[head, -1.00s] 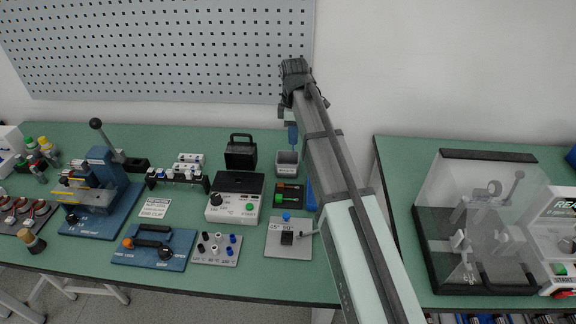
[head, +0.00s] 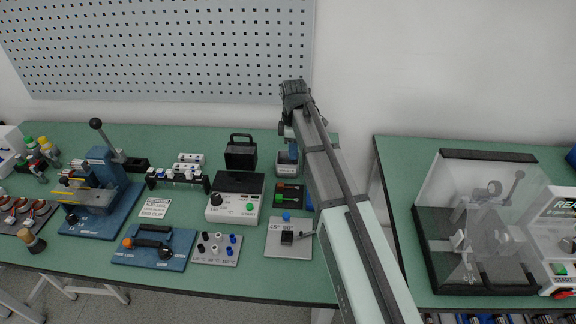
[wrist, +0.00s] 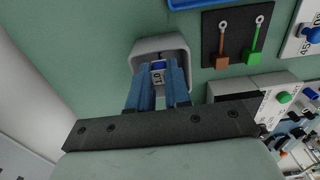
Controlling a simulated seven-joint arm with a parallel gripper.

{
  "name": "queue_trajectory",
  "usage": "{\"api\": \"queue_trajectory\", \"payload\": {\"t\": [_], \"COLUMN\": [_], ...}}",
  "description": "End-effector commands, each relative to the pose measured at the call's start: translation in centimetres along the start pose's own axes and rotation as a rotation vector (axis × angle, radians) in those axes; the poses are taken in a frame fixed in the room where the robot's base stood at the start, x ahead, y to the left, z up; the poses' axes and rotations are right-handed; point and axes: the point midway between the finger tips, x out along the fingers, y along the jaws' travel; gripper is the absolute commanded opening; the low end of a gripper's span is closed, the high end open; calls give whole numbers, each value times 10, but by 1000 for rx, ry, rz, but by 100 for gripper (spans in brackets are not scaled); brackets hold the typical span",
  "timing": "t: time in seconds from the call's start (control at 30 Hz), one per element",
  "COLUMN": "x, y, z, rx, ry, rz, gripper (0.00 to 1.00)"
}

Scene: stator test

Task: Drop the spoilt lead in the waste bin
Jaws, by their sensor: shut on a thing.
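My gripper (wrist: 158,88) is shut on a small piece with a blue part and a white, dark-marked tag, which I take to be the spoilt lead (wrist: 157,75). Most of it is hidden between the blue fingers. The grey waste bin (wrist: 143,48) is an open box right beyond the fingertips, and the held piece shows against its opening. In the head view my gripper (head: 293,152) points down over the bin (head: 286,171), which is partly hidden. I cannot tell how deep the fingertips are.
A black board (wrist: 236,42) with an orange and a green lead lies beside the bin. A white tester (head: 232,206) with a black lid and a black handled box (head: 240,152) stand to the left. A grey block fixture (head: 290,240) is nearer the front. A pegboard (head: 160,50) hangs behind.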

Motion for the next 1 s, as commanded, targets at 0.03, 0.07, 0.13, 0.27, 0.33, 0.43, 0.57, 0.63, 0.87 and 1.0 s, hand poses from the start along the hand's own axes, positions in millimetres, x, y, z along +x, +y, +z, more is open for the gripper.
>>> {"api": "queue_trajectory", "payload": {"t": [0.03, 0.07, 0.13, 0.27, 0.33, 0.43, 0.57, 0.63, 0.87, 1.0], "x": [0, 0, 0, 0, 0, 0, 0, -1, -18, -41], "y": [0, 0, 0, 0, 0, 0, 0, 0, 1, 2], "z": [0, 0, 0, 0, 0, 0, 0, 0, 0, 0], "rx": [0, 0, 0, 0, 0, 0, 0, 0, 0, 0], "ry": [0, 0, 0, 0, 0, 0, 0, 0, 1, 1], "rz": [0, 0, 0, 0, 0, 0, 0, 0, 2, 3], "gripper": [0, 0, 24, 37, 44, 48, 48, 48, 48, 48]}}
